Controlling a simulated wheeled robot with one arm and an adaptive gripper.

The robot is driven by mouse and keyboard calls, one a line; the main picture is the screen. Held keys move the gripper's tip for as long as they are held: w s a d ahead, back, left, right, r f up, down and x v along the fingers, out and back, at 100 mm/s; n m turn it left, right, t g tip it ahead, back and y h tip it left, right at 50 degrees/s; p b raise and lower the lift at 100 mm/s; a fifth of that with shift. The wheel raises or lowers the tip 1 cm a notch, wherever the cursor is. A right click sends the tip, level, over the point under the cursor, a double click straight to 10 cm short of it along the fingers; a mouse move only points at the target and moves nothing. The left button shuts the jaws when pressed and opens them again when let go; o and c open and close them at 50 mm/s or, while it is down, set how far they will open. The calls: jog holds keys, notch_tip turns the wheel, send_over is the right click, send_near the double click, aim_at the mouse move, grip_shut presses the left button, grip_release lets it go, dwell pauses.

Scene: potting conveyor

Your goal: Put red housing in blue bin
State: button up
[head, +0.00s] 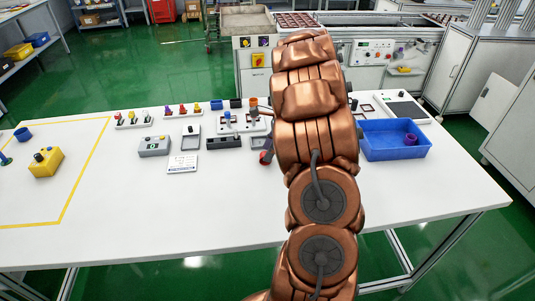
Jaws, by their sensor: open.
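A blue bin (385,155) stands on the white table to the right of my arm. A purple ring-shaped part lies inside it. A small dark red part (265,157) shows at the left edge of my copper arm, partly covered by it. I cannot tell if this is the red housing. A small red piece (183,109) also stands in a row of parts at the back left. My gripper is hidden behind my arm, so its fingers and anything between them do not show.
A grey box (154,146), a small sign (183,164) and dark trays stand left of my arm. A yellow box (46,162) and a blue ring (23,134) lie inside the yellow-taped area. A flat dark panel (402,111) lies behind the bin. The table's front is clear.

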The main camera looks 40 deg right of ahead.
jog(key=b+v, duration=0.1)
jog(key=v, duration=0.9)
jog(key=shift+r+b, duration=0.25)
jog(key=shift+b, duration=0.1)
